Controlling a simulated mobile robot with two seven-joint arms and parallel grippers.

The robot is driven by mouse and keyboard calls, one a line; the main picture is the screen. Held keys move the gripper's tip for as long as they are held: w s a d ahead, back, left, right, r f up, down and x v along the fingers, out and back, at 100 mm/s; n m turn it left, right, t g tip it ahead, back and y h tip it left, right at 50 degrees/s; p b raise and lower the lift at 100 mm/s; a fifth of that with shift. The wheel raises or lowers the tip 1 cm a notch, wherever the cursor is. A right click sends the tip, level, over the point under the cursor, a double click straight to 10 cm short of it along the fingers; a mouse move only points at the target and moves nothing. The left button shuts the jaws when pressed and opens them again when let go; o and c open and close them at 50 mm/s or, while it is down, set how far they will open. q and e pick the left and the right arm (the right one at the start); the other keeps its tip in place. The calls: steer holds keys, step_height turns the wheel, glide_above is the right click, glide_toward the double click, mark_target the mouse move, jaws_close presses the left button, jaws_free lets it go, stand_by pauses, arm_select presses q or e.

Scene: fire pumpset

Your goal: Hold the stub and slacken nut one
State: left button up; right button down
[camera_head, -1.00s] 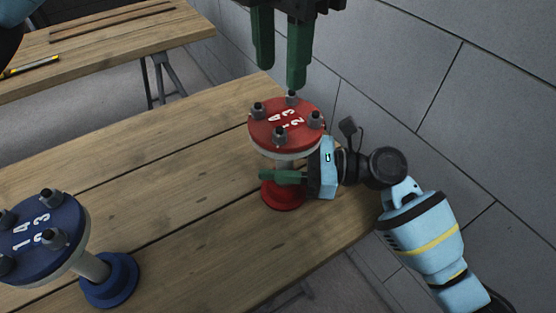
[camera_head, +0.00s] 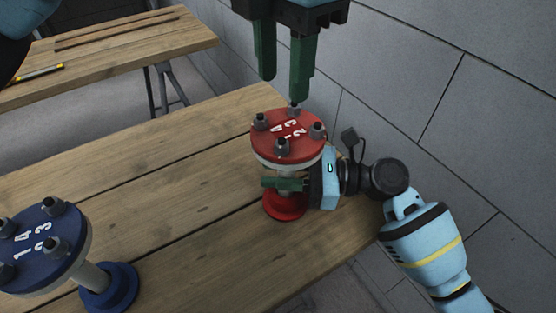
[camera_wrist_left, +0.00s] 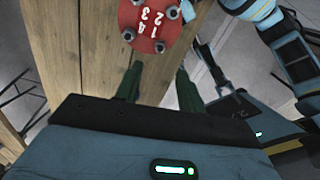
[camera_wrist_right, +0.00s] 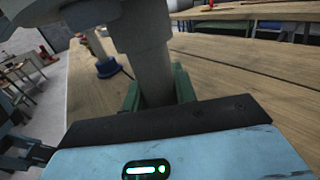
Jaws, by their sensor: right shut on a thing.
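The red stub (camera_head: 287,150) stands upright on the wooden bench, with a numbered red top flange carrying several dark nuts and a red base. Its flange (camera_wrist_left: 150,22) also shows in the left wrist view; which nut is number one is hard to tell. My right gripper (camera_head: 284,185) is shut on the stub's pipe below the flange. The right wrist view shows the grey pipe (camera_wrist_right: 152,70) between its green fingers. My left gripper (camera_head: 284,90) is open and empty, pointing down above the flange's far side. One fingertip overlaps the far nut (camera_head: 293,108) in the picture; contact cannot be told.
A blue numbered stub (camera_head: 45,245) stands at the bench's left front. The bench (camera_head: 180,185) is clear between the stubs. A grey block wall (camera_head: 420,90) rises close behind on the right. A second bench (camera_head: 120,50) is at the far left.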

mark_target(282, 142)
arm_select(q)
steer(key=w+a+m+g+h, duration=0.1)
steer(key=m, duration=0.4)
steer(key=w+a+r+m+g+h, duration=0.1)
steer(key=m, duration=0.5)
steer(key=w+a+m+g+h, duration=0.1)
steer(key=a+m, duration=0.1)
steer(key=m, duration=0.3)
steer(key=shift+w+r, duration=0.3)
steer(key=shift+r, duration=0.1)
steer(key=shift+f, duration=0.15)
steer(key=x, duration=1.1)
steer(key=shift+s+d+f, duration=0.15)
steer(key=shift+d+f, duration=0.1)
steer(key=shift+d, duration=0.05)
jaws_close()
